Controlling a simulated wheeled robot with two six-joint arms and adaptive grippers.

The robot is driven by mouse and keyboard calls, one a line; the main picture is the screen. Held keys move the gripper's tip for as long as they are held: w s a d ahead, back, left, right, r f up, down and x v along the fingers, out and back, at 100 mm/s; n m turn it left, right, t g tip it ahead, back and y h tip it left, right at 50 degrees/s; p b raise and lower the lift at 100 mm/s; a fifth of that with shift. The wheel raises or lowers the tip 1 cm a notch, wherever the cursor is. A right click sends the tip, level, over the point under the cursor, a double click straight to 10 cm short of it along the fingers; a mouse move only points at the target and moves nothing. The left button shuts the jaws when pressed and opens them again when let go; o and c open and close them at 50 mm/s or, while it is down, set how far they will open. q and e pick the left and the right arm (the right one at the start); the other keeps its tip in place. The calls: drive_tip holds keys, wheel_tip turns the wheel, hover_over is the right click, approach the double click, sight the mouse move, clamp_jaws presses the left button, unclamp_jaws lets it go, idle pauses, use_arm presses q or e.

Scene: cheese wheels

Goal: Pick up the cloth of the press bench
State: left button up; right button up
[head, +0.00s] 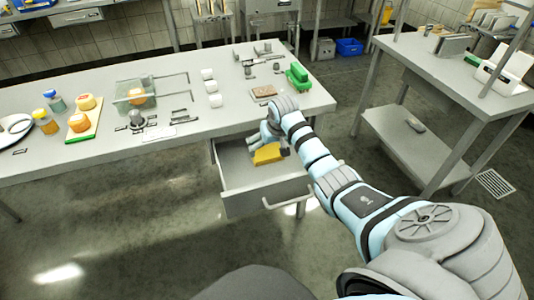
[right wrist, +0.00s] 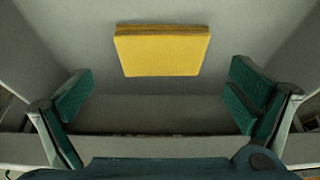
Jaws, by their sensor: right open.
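The cloth is a folded yellow square (right wrist: 162,52), lying on the floor of an open grey drawer (head: 262,196) under the bench. It also shows in the head view (head: 267,155). My right gripper (right wrist: 162,98) is over the drawer, open and empty. Its two green-padded fingers stand wide apart, left and right, and the cloth lies beyond them, between their lines, untouched. In the head view my right gripper (head: 278,143) is partly hidden by its own wrist. My left gripper is not in view.
The drawer walls stand close around my right gripper. The bench top (head: 185,90) above carries several jars, cheeses, white cups and a green block (head: 297,74). A second table (head: 450,75) stands at the right. Open floor lies in front of the drawer.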

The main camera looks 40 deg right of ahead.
sight(268, 154)
drive_tip(key=b+x, duration=0.3)
drive_tip(key=x, duration=0.2)
drive_tip(key=shift+w+a+f, duration=0.1)
drive_tip(key=shift+f, duration=0.3)
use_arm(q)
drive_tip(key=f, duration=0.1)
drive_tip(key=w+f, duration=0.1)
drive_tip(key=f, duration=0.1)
use_arm(e)
drive_tip(key=shift+r, duration=0.1)
drive_tip(key=c, duration=0.8)
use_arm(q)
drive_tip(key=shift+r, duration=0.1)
use_arm(e)
drive_tip(key=shift+o, duration=0.2)
drive_tip(key=shift+r+p, duration=0.5)
drive_tip(key=shift+r, duration=0.1)
drive_tip(key=shift+s+a+r+p, duration=0.1)
drive_tip(key=shift+s+r+p, duration=0.05)
drive_tip(key=shift+s+p, duration=0.2)
drive_tip(key=s, duration=0.1)
drive_tip(key=s+p, duration=0.1)
drive_tip(key=s+a+r+p, duration=0.1)
use_arm(q)
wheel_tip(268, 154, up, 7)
drive_tip(key=p, duration=0.3)
drive_tip(key=shift+p, duration=0.3)
use_arm(e)
wheel_tip(268, 154, up, 13)
drive_tip(key=shift+f, duration=0.2)
